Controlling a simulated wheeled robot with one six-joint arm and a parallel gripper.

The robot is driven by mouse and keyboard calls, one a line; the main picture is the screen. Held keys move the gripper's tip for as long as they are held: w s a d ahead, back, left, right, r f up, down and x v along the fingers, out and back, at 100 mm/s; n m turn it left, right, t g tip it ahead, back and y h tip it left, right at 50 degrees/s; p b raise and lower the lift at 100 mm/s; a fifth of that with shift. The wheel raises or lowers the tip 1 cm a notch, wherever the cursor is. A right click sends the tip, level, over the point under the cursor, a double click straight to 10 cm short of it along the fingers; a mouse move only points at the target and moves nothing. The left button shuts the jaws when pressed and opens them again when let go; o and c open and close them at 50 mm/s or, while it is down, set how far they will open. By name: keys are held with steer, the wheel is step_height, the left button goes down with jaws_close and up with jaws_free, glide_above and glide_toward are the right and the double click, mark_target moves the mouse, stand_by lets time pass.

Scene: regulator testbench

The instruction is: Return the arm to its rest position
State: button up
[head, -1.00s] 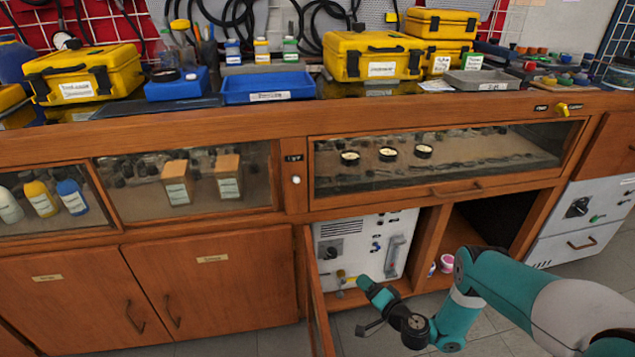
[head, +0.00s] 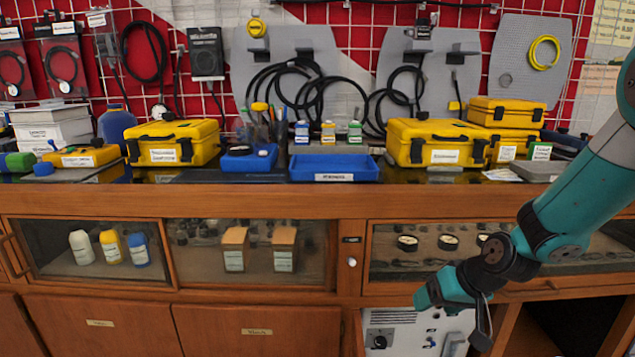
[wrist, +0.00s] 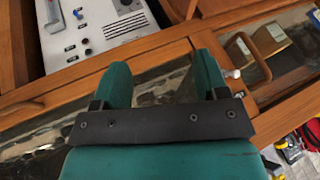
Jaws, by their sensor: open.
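My teal arm (head: 580,205) comes in from the right in the head view and reaches down to the left. My gripper (head: 482,325) hangs in front of the bench's lower front, by the glass display front. In the wrist view its two teal fingers (wrist: 160,88) stand apart with nothing between them. The gripper is open and empty.
A white control panel unit (head: 405,330) sits in the open lower compartment below my gripper. Wooden cabinet doors (head: 250,330) are shut to the left. The bench top holds a blue tray (head: 335,168) and yellow cases (head: 435,142).

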steer(key=s+d+r+m+g+h, duration=0.1)
steer(key=s+d+r+h, duration=0.2)
steer(key=s, duration=0.4)
steer(key=s+d+r+g+h, duration=0.1)
steer(key=s+d+r, duration=0.2)
steer(key=s+r, duration=0.4)
steer(key=s+a+r+n+g+y, duration=0.1)
steer(key=s+a+r+n+y, duration=0.1)
steer(key=s+a+r+n, duration=0.35)
steer(key=s+a+r+n+g+y, duration=0.2)
steer(key=s+a, duration=0.6)
steer(key=a, duration=0.1)
step_height(320, 180, up, 22)
steer(key=p, duration=2.2)
steer(key=shift+w+m+p, duration=0.2)
steer(key=shift+m+p, duration=0.15)
